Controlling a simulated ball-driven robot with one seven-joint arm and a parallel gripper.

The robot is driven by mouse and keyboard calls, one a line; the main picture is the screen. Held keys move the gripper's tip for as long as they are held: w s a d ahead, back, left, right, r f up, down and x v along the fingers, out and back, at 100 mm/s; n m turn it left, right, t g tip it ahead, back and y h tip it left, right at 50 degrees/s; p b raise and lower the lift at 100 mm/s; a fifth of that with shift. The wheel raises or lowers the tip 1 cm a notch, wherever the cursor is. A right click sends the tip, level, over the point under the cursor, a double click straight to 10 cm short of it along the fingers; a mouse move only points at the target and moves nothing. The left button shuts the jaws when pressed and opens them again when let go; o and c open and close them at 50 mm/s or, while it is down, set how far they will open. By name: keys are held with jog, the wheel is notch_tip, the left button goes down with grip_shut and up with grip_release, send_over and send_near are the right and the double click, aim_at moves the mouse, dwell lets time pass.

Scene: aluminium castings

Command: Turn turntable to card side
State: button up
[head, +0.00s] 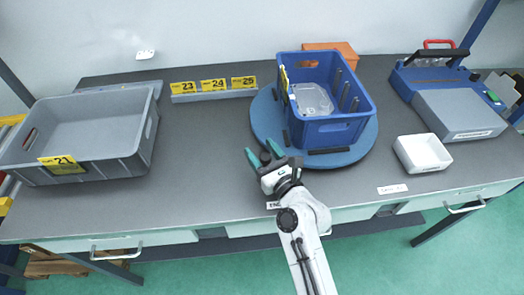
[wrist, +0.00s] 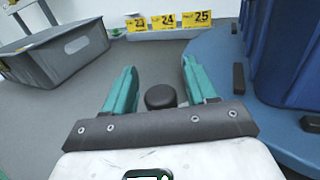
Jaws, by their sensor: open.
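The turntable (head: 263,118) is a round blue disc on the grey table, and its edge shows at right in the wrist view (wrist: 228,70). A blue crate (head: 337,132) stands on it, holding a clear plastic container (head: 312,99). A yellow card (head: 284,82) is on the crate's left side. My gripper (head: 261,149) is open at the turntable's front left edge. In the wrist view a black round knob (wrist: 160,95) sits between the green fingers, with gaps on both sides. Whether the knob joins the turntable is hidden.
A grey bin (head: 108,168) labelled 21 stands at left. Yellow signs 23, 24 and 25 (head: 214,86) stand on a rail at the back. A white tray (head: 422,154) and a blue-grey device (head: 455,105) are at right. The table left of the turntable is clear.

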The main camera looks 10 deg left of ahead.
grip_shut()
dwell(0.6)
